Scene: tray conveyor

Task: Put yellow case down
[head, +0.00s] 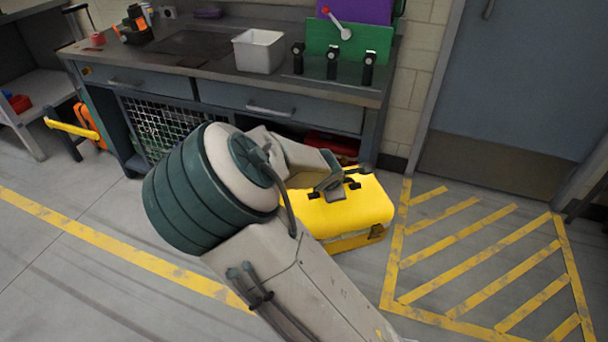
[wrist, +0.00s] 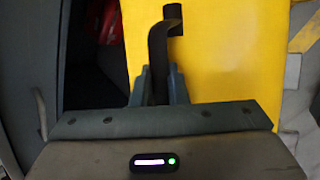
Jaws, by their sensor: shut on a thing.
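The yellow case (head: 345,212) is in front of the workbench, left of the striped floor area, partly hidden behind my arm in the head view. Its yellow lid (wrist: 230,60) fills much of the wrist view. My gripper (head: 331,188) is above the lid, shut on the dark handle of the case. In the wrist view my gripper (wrist: 159,85) has its fingers around the handle (wrist: 157,50). I cannot tell whether the bottom of the case touches the floor.
A workbench (head: 240,85) stands behind the case, with a white bin (head: 258,50) and several dark clamp-like items on top. A yellow-striped floor zone (head: 470,250) lies clear at the right. A grey door (head: 530,90) is behind it. An orange case (head: 90,125) stands far left.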

